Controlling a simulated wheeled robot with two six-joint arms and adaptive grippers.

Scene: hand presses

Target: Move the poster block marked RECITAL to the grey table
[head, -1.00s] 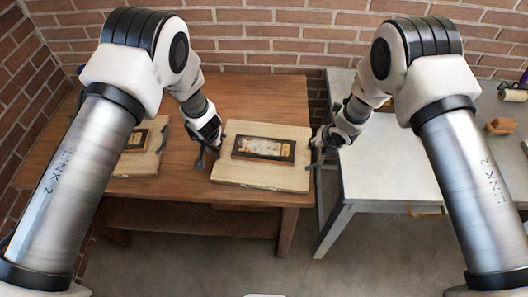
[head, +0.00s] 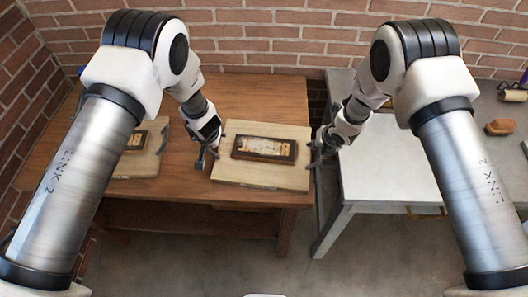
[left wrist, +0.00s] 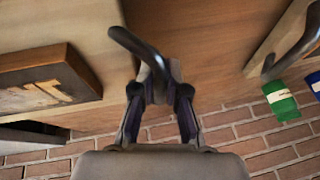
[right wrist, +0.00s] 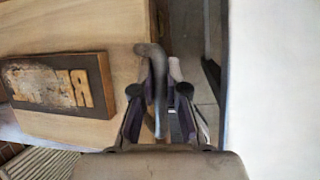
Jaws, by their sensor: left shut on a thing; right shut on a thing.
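The poster block is a pale wooden board (head: 285,177) carrying a dark plate with raised, mirrored letters (head: 265,148). In the right wrist view the plate (right wrist: 84,88) shows a reversed R and E; the rest is worn or unreadable. The board is at the right end of the brown table (head: 180,100), with the grey table (head: 385,175) to its right. My left gripper (head: 204,160) is shut on a dark curved handle (left wrist: 138,45) at the board's left side. My right gripper (head: 319,155) is shut on the matching handle (right wrist: 154,65) at its right side.
A second board with a plate (head: 140,160) lies further left on the brown table, partly behind my left arm. A narrow gap separates the tables. A brown block (head: 500,127) and a roller (head: 512,93) sit at the grey table's far right; its near middle looks clear.

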